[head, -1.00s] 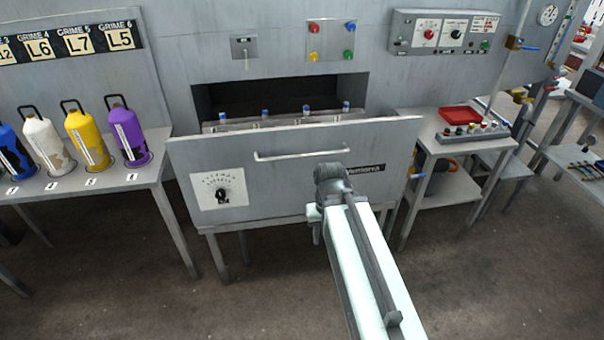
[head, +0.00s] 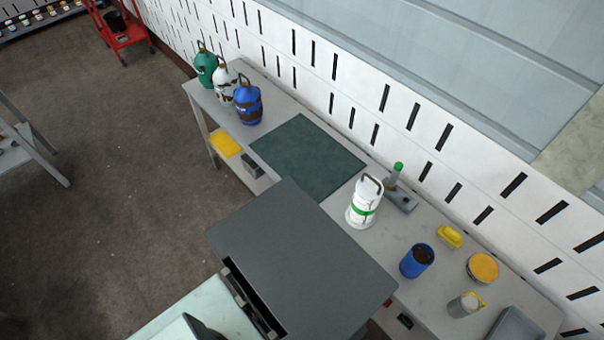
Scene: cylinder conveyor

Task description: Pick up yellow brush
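A small yellow block-shaped object that looks like the yellow brush (head: 450,236) lies on the grey workbench (head: 545,305) at the right of the head view. Part of my pale arm shows at the bottom left. My gripper cannot be seen, so its opening and contents do not show.
A dark grey flat-topped box (head: 300,255) stands in front of the bench. A white canister (head: 364,203), a yellow-lidded tub (head: 482,268) and a grey cup (head: 466,304) stand near the yellow object. A green mat (head: 307,157) lies clear. Open floor is at left.

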